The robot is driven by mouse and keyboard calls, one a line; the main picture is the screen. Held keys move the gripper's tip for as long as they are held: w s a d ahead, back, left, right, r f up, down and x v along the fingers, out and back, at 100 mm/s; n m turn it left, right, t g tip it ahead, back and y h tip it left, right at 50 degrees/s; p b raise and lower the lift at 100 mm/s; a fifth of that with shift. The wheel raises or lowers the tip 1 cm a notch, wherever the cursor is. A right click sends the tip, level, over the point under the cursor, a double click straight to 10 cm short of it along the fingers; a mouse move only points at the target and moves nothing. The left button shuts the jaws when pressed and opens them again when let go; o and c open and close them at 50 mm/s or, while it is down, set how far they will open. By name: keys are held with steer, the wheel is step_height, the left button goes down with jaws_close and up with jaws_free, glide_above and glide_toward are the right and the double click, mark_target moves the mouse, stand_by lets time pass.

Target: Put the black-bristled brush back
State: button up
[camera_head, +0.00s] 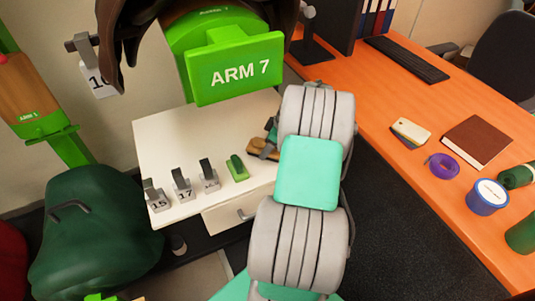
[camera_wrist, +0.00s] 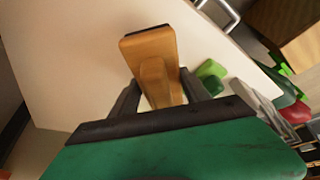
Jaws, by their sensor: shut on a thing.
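The brush (camera_wrist: 150,50) has a light wooden body with a dark strip along its far edge. In the wrist view it lies between the two dark fingers of my gripper (camera_wrist: 160,88), which is shut on its narrower part. In the head view the brush (camera_head: 258,149) and my gripper (camera_head: 269,144) are over the right part of the white cabinet top (camera_head: 165,135). My arm hides part of them there. I cannot tell whether the brush touches the top. The bristles are mostly hidden.
Grey metal pieces marked 15 (camera_head: 156,195) and 17 (camera_head: 183,184), another grey piece (camera_head: 209,175) and a small green block (camera_head: 237,168) line the cabinet's front. An orange desk (camera_head: 400,165) is at right. The cabinet's back left is clear.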

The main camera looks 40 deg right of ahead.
steer(key=shift+w+f+b, duration=0.1)
steer(key=shift+f+b, duration=0.25)
steer(key=shift+f, duration=1.55)
steer(key=o, duration=1.2)
steer(key=shift+d+r, duration=0.15)
steer(key=shift+r, duration=0.35)
steer(key=p+v, duration=0.1)
steer(key=v, duration=1)
steer(key=shift+r+p, duration=0.2)
steer(key=shift+p, duration=0.2)
